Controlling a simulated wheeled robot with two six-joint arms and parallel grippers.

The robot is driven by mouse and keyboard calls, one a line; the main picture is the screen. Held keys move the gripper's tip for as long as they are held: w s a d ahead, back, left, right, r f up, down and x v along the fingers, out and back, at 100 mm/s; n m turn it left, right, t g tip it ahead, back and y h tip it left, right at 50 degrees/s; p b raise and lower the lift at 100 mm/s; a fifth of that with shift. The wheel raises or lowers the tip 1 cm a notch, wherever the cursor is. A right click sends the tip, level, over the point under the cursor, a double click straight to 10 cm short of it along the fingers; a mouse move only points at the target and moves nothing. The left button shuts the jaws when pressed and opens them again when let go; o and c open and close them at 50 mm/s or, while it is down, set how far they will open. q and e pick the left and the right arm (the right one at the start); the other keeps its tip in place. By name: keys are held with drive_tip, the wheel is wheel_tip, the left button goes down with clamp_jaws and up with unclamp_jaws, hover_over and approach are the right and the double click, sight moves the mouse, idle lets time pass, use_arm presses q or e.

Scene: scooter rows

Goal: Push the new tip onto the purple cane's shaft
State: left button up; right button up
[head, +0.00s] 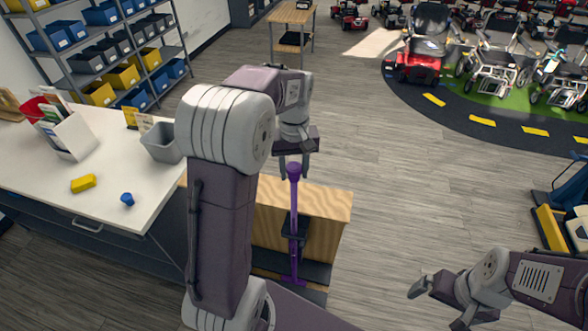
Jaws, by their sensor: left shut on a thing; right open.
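The purple cane (294,215) stands upright in a dark clamp (295,228) on the front of a wooden bench, its wider part at the bottom. A wider, rounded purple tip (293,171) sits at the top of the shaft, in line with it. My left gripper (294,167) points down from above, its fingers on either side of this tip, shut on it. I cannot tell how far the tip is over the shaft. My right gripper (418,287) is open and empty at the lower right, away from the cane.
The wooden bench (325,205) is partly hidden by my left arm. A white counter (95,220) at left holds a blue tip-like piece (127,199), a yellow block (83,184) and a grey bin (160,143). Shelves stand behind. The floor right of the bench is clear.

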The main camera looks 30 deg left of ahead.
use_arm(q)
drive_tip(key=shift+f+b, duration=0.5)
drive_tip(key=shift+f, duration=0.4)
idle(0.6)
drive_tip(key=o, duration=2.2)
wheel_tip(320, 180, up, 9)
drive_tip(key=p, duration=0.9)
drive_tip(key=shift+r, duration=0.1)
